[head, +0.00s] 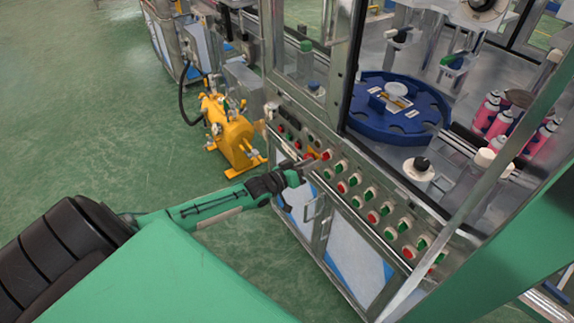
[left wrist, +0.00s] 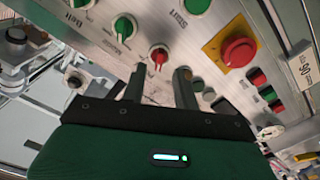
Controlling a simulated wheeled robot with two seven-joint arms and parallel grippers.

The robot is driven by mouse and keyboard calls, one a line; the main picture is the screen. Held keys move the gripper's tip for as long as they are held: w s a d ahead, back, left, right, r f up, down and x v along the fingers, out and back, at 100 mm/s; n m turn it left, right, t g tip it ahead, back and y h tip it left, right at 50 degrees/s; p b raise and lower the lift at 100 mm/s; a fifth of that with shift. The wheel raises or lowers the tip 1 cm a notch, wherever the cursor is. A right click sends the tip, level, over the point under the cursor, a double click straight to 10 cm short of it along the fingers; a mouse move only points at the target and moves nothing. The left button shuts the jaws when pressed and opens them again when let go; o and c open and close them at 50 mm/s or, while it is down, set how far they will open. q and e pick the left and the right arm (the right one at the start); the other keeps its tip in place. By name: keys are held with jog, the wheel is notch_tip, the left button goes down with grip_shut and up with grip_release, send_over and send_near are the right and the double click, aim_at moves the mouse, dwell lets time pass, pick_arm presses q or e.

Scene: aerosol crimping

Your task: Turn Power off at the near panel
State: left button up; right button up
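The near panel (head: 345,180) is a sloped metal strip with rows of red and green knobs and buttons on the machine's front. My left gripper (head: 312,163) is at the panel's left part. In the left wrist view its two fingers (left wrist: 159,82) are apart, with no object visibly held. A red rotary knob (left wrist: 158,56) lies just beyond the fingertips, roughly in line with the gap; contact cannot be told. A green knob (left wrist: 124,27) is to its upper left. The labels are too blurred to tell which control is Power. My right gripper is not in view.
A red emergency-stop button on a yellow plate (left wrist: 238,50) is right of the fingers, with small red and green buttons (left wrist: 262,85) beside it. A blue turntable (head: 400,112) and pink cans (head: 497,115) are behind the panel. A yellow pump (head: 232,135) stands on open green floor.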

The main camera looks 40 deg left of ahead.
pick_arm(q)
jog(key=b+v, duration=0.1)
jog(key=v, duration=0.9)
jog(key=shift+a, duration=0.1)
dwell(0.3)
